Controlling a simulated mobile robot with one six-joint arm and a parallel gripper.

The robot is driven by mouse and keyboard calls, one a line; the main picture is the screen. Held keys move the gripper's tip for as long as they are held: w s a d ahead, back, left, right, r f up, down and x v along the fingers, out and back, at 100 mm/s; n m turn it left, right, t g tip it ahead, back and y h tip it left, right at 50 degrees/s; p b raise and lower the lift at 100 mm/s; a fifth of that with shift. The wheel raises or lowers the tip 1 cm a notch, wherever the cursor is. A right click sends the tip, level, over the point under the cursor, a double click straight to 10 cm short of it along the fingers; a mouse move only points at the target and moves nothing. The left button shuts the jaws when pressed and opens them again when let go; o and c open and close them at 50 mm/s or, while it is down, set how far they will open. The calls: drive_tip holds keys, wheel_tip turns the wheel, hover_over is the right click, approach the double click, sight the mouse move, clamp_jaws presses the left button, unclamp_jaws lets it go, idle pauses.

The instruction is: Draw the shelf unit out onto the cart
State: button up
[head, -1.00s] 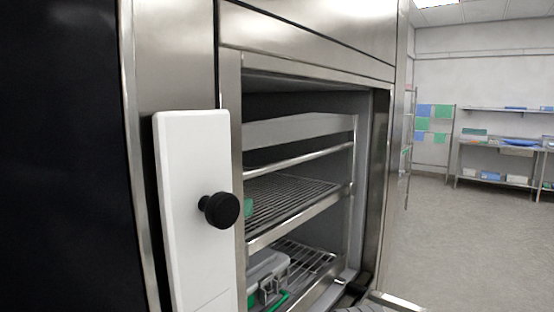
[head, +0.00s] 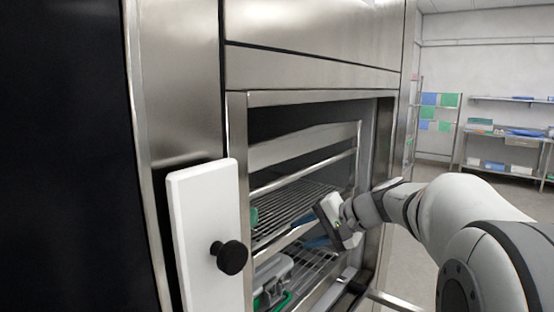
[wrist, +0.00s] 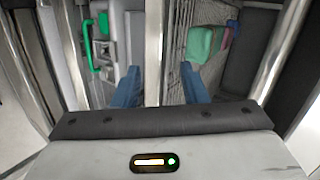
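The shelf unit (head: 295,148) is a metal rack with wire shelves, standing inside the washer chamber (head: 270,118). Its front rail (wrist: 154,45) runs between my fingers in the wrist view. My gripper (head: 314,243) is at the front of the rack, by the upper shelf's front edge. In the wrist view my gripper (wrist: 160,88) has its two blue fingers apart, one on each side of the rail. I cannot tell whether either finger touches it. My wrist and arm hide part of the rack's right side. I cannot clearly make out the cart.
A grey case with green parts (head: 272,275) lies on the lower shelf. A green item (wrist: 205,42) is on the upper shelf. A white panel with a black knob (head: 230,257) stands left of the opening. A metal rail (head: 398,303) is low at right. Open floor lies beyond.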

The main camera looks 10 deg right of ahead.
sight(305, 173)
drive_tip(key=w+d+r+m+t+y+p, duration=0.2)
drive_tip(key=w+d+r+t, duration=0.3)
drive_tip(key=w+r, duration=0.5)
drive_tip(key=shift+g, duration=0.3)
drive_tip(key=p+x, duration=0.1)
drive_tip(key=x, duration=0.2)
drive_tip(key=p+x, duration=0.1)
drive_tip(key=x, duration=0.1)
drive_tip(key=shift+w+a+r+p, duration=0.2)
drive_tip(key=shift+w+p, duration=0.15)
drive_tip(key=shift+c, duration=0.6)
clamp_jaws()
